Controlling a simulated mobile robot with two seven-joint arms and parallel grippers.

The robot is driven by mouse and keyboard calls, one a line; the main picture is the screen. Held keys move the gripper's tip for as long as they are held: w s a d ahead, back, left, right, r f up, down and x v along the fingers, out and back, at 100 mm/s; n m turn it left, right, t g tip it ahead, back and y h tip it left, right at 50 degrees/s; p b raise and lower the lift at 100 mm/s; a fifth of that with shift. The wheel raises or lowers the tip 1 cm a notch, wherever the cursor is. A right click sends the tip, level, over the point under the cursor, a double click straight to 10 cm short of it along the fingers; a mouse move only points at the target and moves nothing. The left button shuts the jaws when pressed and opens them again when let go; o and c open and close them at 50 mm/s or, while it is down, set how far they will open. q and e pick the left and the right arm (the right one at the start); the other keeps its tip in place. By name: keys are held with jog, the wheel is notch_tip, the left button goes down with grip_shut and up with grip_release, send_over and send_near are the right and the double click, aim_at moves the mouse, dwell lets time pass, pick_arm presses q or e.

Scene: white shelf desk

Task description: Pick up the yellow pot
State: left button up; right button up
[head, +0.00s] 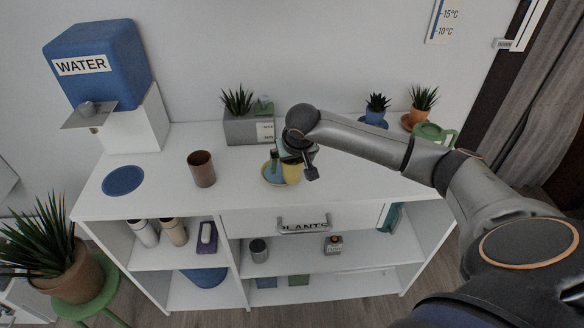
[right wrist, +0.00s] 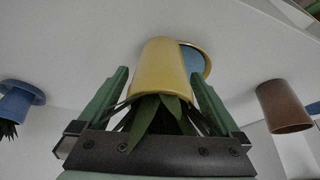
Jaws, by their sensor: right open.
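The yellow pot (head: 293,174) stands on the white desk top near its front middle, partly hidden by my right gripper (head: 289,163) in the head view. In the right wrist view the yellow pot (right wrist: 162,70) and its green spiky leaves (right wrist: 165,112) lie between the two green fingers of my right gripper (right wrist: 160,76). The fingers are open, one on each side of the pot, with gaps that look small. Whether either finger touches the pot cannot be told. My left gripper is not in view.
A blue saucer with a yellow rim (head: 267,173) is right beside the pot. A brown cup (head: 201,169) and a blue disc (head: 122,181) are to the left. A grey planter (head: 243,129), a blue pot (head: 376,117) and an orange pot (head: 419,116) stand behind.

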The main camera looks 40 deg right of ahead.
aim_at(291, 165)
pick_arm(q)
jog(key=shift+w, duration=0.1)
pick_arm(e)
jog(key=shift+w+f, duration=0.1)
jog(key=shift+f, duration=0.1)
grip_shut()
dwell(0.6)
jog(key=shift+r, duration=0.15)
